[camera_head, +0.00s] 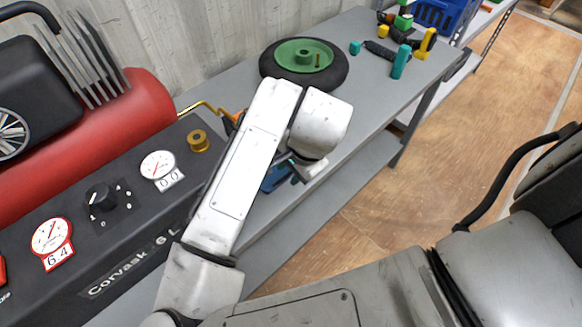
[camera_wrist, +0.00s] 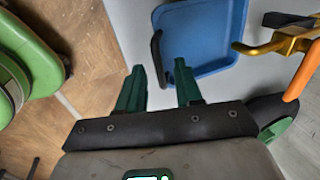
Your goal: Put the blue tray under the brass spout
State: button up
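The blue tray (camera_wrist: 205,40) lies flat on a grey surface in the upper middle of the wrist view, with a dark handle (camera_wrist: 157,55) on its left side. The brass spout (camera_wrist: 272,45) is to its right, its tip overlapping the tray's right edge in this view. An orange lever (camera_wrist: 303,72) sits beside the spout. My gripper (camera_wrist: 159,68) is open, its green fingers spread on either side of the handle's lower part. I cannot tell whether they touch it. In the head view my arm hides most of the tray (camera_head: 274,179) and the spout's end.
A black-and-red compressor (camera_head: 95,215) with gauges stands at the left. A green-hubbed wheel (camera_head: 303,57) and tools (camera_head: 400,62) lie on the grey bench. The wooden floor (camera_head: 450,130) at right is clear. Green round objects (camera_wrist: 30,50) show at left in the wrist view.

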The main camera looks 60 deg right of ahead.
jog(key=p+v, duration=0.1)
jog(key=v, duration=1.1)
